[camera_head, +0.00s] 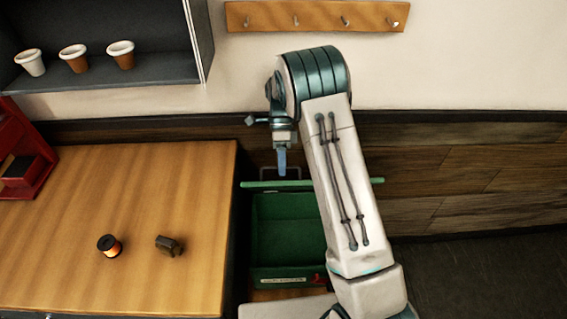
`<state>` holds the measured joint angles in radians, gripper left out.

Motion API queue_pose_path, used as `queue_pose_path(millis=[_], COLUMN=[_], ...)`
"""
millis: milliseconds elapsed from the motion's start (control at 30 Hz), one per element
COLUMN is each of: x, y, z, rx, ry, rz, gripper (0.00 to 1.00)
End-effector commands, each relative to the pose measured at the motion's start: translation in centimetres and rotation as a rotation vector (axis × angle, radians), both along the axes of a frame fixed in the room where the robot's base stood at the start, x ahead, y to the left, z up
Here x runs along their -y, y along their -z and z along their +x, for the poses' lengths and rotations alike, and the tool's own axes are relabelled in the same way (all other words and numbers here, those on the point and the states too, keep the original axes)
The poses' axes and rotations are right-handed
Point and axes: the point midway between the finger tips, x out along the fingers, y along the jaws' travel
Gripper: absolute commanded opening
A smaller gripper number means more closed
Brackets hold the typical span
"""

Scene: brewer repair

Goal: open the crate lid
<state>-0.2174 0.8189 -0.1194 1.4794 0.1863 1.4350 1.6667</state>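The green crate (287,273) stands to the right of the wooden table, and its inside shows from above. Its lid (261,184) shows as a thin green strip along the crate's far side, seen nearly edge-on, so it stands raised. A thin grey handle (298,173) sticks out beyond the strip. My gripper (282,162) points down at the handle, with one blue-grey finger showing. I cannot tell whether it grips the handle. My arm hides the right part of the crate and part of the lid.
The wooden table (150,215) holds a thread spool (109,245), a small dark part (168,245) and a red machine (22,150). A shelf (150,70) with several cups and a peg rail (350,16) are on the wall. The floor at right is clear.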

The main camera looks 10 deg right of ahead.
Motion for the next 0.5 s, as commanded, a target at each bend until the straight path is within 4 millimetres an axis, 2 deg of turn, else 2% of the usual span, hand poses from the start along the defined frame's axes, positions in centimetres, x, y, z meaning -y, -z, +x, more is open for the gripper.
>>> queue_pose_path(millis=[167, 267, 500], x=[-0.1, -0.2, 4.7], y=[-1.6, -3.5, -6.7], z=[0.1, 0.1, -1.7], rx=[0.005, 0.008, 0.005], ry=[-0.001, -0.003, 0.004], rz=[0.0, 0.0, -0.001], gripper=[0.32, 0.32, 0.32])
